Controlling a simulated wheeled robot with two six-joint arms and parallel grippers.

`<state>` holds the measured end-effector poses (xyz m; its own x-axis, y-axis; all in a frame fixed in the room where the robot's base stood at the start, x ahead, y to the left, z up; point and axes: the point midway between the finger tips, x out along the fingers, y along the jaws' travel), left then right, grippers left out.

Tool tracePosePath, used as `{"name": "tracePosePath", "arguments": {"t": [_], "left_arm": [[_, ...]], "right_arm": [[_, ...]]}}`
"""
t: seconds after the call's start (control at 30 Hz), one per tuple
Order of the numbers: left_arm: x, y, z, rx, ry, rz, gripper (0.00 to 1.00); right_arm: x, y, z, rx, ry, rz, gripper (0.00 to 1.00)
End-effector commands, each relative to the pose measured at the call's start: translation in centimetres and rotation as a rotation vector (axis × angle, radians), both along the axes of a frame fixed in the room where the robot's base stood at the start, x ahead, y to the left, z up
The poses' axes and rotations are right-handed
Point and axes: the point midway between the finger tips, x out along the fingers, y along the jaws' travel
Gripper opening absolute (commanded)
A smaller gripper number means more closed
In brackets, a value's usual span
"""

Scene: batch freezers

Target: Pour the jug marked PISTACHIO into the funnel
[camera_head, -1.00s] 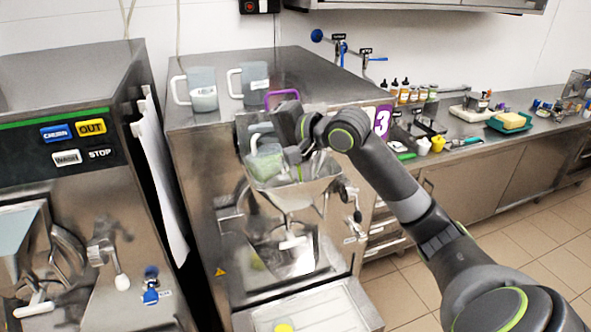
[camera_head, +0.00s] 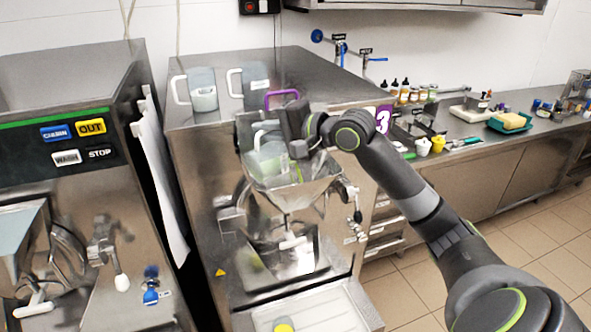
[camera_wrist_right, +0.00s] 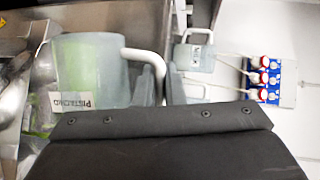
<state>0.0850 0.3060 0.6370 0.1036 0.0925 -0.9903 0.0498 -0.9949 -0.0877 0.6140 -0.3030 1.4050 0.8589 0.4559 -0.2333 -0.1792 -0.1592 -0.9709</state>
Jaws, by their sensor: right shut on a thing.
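The jug marked PISTACHIO (camera_head: 268,158) is a clear grey-green jug with a white handle and green contents. It is tilted over the funnel (camera_head: 318,188), a steel hopper on the front of the middle machine. My left gripper is not in view.
Two more jugs (camera_head: 203,92) (camera_head: 256,88) stand on the machine top behind, near a purple handle (camera_head: 281,96). Another machine (camera_head: 85,180) stands at left. A counter (camera_head: 480,150) with bottles and a sponge runs along the right.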

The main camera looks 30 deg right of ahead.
Motion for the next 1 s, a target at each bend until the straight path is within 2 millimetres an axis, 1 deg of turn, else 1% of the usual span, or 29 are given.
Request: {"name": "tracePosePath", "arguments": {"t": [1.0], "left_arm": [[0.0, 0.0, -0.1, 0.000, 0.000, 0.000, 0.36]], "right_arm": [[0.1, -1.3, 0.7, 0.122, 0.014, 0.000, 0.00]]}}
